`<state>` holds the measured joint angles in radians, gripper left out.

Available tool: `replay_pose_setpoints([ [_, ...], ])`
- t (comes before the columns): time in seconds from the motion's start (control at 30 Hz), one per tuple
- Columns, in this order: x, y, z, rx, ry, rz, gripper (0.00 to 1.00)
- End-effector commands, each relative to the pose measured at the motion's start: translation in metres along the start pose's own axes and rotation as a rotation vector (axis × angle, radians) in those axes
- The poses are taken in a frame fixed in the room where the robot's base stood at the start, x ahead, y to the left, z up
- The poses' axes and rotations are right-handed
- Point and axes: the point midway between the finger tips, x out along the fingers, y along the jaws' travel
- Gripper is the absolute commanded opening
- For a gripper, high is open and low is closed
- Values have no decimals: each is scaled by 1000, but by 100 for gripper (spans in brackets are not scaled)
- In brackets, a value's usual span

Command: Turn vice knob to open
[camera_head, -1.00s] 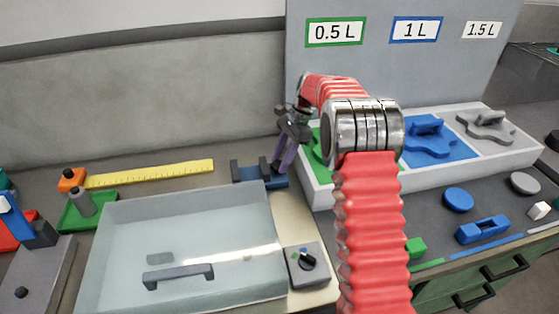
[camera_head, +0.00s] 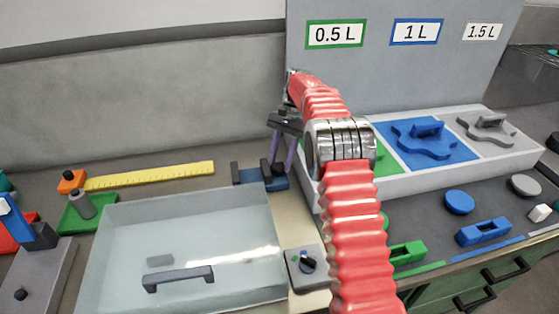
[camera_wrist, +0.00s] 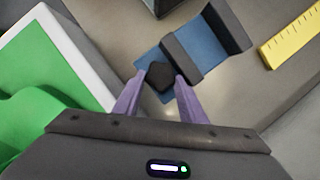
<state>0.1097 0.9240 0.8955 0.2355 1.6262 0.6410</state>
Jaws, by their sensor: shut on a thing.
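The small blue vice (camera_head: 249,175) with dark jaws sits on the bench behind the clear-lidded box. In the wrist view the vice (camera_wrist: 205,42) shows a gap between its two dark jaws. Its dark, faceted knob (camera_wrist: 160,76) is at the near end. My gripper (camera_head: 281,163) points down at the knob end of the vice. In the wrist view the purple fingers of my gripper (camera_wrist: 160,80) are on either side of the knob, shut on it.
A clear-lidded box (camera_head: 115,220) stands in front of the vice. A yellow ruler (camera_head: 150,176) lies behind it. A white-rimmed tray (camera_head: 400,186) with coloured compartments is close on the right. A switch box (camera_head: 306,283) is in front.

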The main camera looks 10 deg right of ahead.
Motion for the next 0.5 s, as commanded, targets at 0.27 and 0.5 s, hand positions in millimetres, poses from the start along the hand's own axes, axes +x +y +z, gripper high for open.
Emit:
replay_pose_setpoints([
  [0.27,4,-2,6,-8,-18,8,15],
  [0.5,4,-2,6,-6,-17,8,51],
])
